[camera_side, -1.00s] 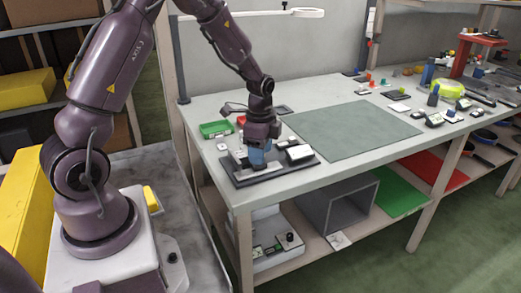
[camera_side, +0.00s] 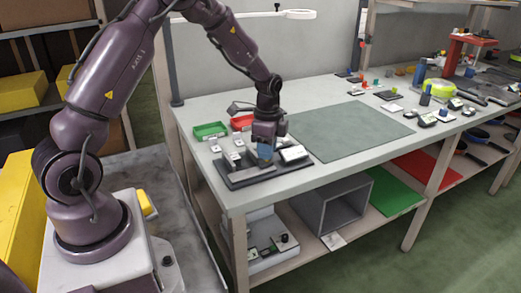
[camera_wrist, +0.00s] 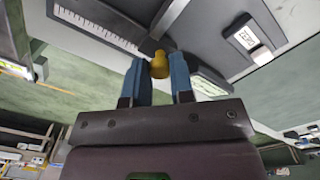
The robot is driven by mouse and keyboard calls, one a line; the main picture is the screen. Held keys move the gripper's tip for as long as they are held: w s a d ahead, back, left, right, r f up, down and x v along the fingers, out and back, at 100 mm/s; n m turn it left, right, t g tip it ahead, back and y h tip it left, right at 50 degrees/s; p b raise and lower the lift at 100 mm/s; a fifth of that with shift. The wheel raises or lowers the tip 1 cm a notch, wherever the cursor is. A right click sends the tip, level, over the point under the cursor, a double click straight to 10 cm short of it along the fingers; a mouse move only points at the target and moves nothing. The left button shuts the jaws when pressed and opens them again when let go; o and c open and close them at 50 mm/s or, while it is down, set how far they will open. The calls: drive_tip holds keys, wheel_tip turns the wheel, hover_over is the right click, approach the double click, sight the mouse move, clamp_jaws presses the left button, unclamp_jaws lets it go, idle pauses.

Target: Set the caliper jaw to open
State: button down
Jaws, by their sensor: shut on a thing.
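The caliper is a dark fixture (camera_side: 240,181) lying flat at the near left of the bench, with small pale blocks on its left part and a pale display box (camera_side: 293,153) on its right. In the wrist view its white ruled scale (camera_wrist: 98,30) and a small digit display (camera_wrist: 247,38) show; the digits are too small to read surely. A yellow knob (camera_wrist: 159,64) stands between my blue fingertips. My gripper (camera_side: 265,152) points down over the fixture, left of the display box, and is shut on the knob. The jaw faces are not clearly visible.
A green tray (camera_side: 211,130) and a red tray (camera_side: 241,122) stand behind the fixture. A grey-green mat (camera_side: 350,130) lies clear to the right. Several small tools and parts crowd the bench's far right.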

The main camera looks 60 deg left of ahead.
drive_tip(key=shift+w+r, duration=0.1)
drive_tip(key=shift+w, duration=0.2)
drive_tip(key=c, duration=1)
unclamp_jaws()
drive_tip(key=shift+s, duration=0.1)
wheel_tip(320, 180, up, 13)
drive_tip(key=shift+f, duration=0.1)
